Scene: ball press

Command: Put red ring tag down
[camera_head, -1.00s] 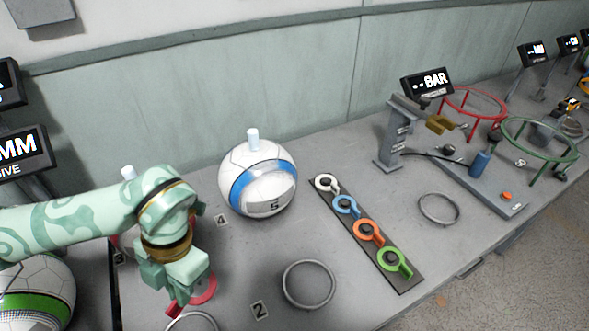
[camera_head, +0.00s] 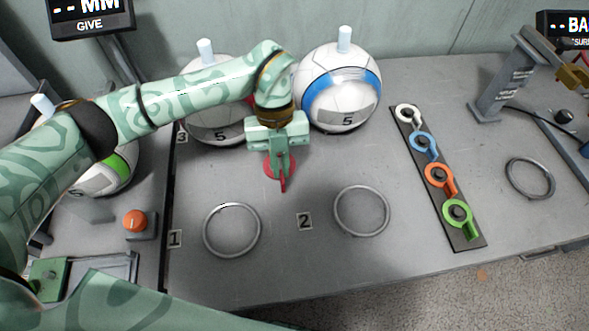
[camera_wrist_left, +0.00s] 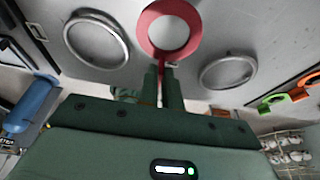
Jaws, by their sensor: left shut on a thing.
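The red ring tag (camera_head: 283,181) is held by its narrow handle in my left gripper (camera_head: 280,148), over the grey table in front of the two balls. In the left wrist view the tag's red ring (camera_wrist_left: 142,28) sticks out beyond the fingertips (camera_wrist_left: 164,70), which are closed on its handle. The gripper hides part of the tag in the head view. I cannot tell whether the tag touches the table. My right gripper is not in view.
A ball with a blue band (camera_head: 341,108) and another ball (camera_head: 212,118) stand behind. Two metal rings (camera_head: 206,232) (camera_head: 336,215) lie in front. A dark strip (camera_head: 470,240) holds white, blue, orange and green tags. An orange button (camera_head: 136,222) is at left.

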